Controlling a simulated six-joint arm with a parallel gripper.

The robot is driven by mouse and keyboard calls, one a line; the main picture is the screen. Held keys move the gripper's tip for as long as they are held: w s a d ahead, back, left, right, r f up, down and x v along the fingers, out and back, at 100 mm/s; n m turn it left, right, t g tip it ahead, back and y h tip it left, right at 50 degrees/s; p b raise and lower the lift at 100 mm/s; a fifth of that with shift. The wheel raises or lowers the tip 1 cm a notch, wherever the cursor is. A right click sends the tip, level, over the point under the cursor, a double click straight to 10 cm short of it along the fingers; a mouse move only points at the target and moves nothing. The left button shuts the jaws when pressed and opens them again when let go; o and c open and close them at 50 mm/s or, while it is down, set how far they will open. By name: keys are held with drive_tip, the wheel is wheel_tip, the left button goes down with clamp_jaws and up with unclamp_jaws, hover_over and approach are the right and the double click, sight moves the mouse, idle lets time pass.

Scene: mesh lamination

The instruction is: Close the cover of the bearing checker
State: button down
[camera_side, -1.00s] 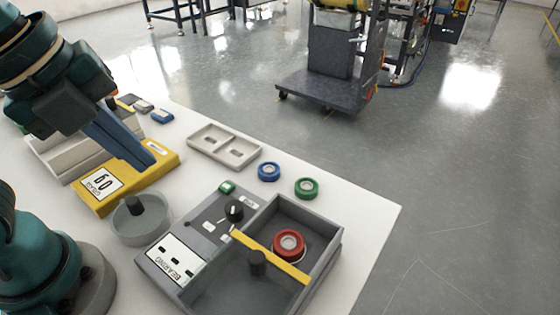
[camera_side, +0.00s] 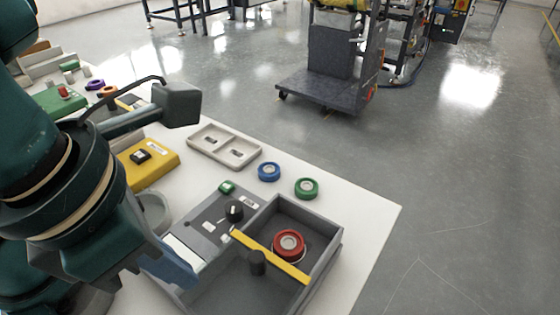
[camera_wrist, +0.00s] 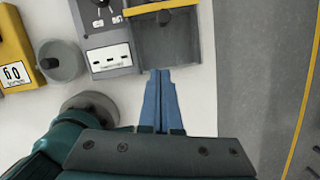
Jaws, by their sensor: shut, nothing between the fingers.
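The bearing checker is a grey box with a control panel (camera_side: 208,222) and an open-topped bay (camera_side: 325,245). A grey sliding plate (camera_side: 235,287), which looks like its cover, lies over part of the bay. The plate has a yellow edge bar (camera_side: 290,270) and a black knob (camera_side: 257,263). A red ring-shaped bearing (camera_side: 288,243) sits in the uncovered part, beyond the bar. The plate and knob also show in the wrist view (camera_wrist: 175,48). My gripper (camera_wrist: 160,73) is shut and empty, its blue fingertips by the checker's near edge, below the plate in that view. Contact cannot be told.
A round grey part with a knob (camera_wrist: 60,62) and a yellow box labelled 60 (camera_wrist: 15,55) stand left of the checker. A blue ring (camera_side: 269,172), a green ring (camera_side: 306,188) and a pale tray (camera_side: 222,147) lie behind it. The table's edge runs close along the checker's right.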

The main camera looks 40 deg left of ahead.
sight(245, 277)
drive_tip(key=x, duration=0.5)
drive_tip(key=shift+a+f, duration=0.1)
drive_tip(key=shift+f, duration=0.15)
drive_tip(key=w, duration=0.1)
drive_tip(key=w+d, duration=0.1)
drive_tip(key=w, duration=0.1)
drive_tip(key=shift+f, duration=0.2)
drive_tip(key=shift+w+d, duration=0.1)
drive_tip(key=shift+w, duration=0.4)
drive_tip(key=w, duration=1.1)
drive_tip(key=shift+w, duration=0.1)
drive_tip(key=shift+r, duration=0.1)
